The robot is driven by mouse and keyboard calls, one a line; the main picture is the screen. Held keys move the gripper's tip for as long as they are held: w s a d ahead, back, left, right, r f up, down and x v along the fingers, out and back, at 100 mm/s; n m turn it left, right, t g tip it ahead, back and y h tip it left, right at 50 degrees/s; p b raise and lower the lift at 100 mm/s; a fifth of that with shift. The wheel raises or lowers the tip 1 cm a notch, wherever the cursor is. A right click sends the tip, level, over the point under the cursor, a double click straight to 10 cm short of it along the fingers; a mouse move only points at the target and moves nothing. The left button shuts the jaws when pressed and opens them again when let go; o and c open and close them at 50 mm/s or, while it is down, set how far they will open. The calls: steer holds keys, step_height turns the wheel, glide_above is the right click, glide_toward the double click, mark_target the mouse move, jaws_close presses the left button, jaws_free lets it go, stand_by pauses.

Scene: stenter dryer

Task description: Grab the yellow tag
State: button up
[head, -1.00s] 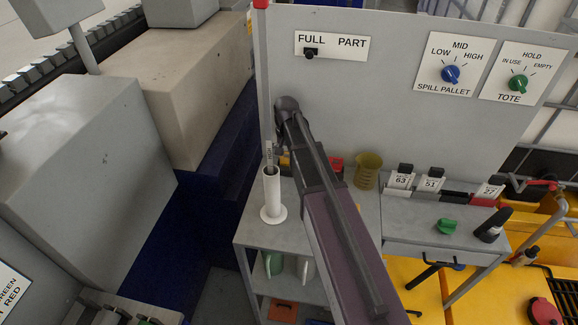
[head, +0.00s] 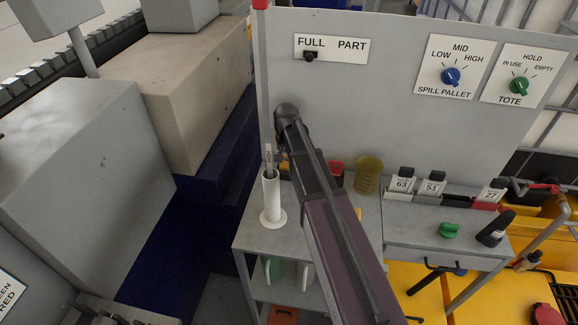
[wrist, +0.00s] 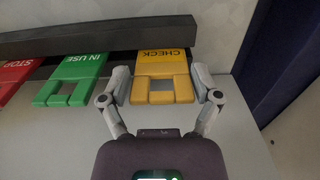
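The yellow tag (wrist: 163,63) is marked CHECK and has a square cut-out in its lower part. It lies at top centre in the wrist view, against a dark bar (wrist: 70,42). My gripper (wrist: 161,82) is open, with one finger on each side of the tag. A narrow gap seems to show at each finger; contact cannot be told for sure. In the head view my arm hides most of the gripper and I cannot clearly make out the tag.
A green IN USE tag (wrist: 75,80) lies left of the yellow one, with a red STOP tag (wrist: 14,78) beyond. In the head view a white tube (head: 271,198) and a yellow-green cup (head: 368,174) stand on the grey cart (head: 300,236). A grey panel (head: 390,110) rises behind.

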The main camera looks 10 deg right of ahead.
mark_target(286, 156)
steer(key=shift+c, duration=0.9)
steer(key=shift+r, duration=0.1)
step_height(286, 156, up, 4)
steer(key=p, duration=0.3)
steer(key=shift+f+p, duration=0.2)
steer(key=shift+p, duration=0.2)
steer(key=s+d, duration=0.3)
steer(key=s, duration=0.4)
steer(key=s+d+r+p, duration=0.1)
steer(key=s+d, duration=0.2)
steer(key=s, duration=0.4)
steer(key=shift+s+d, duration=0.25)
steer(key=shift+d, duration=0.15)
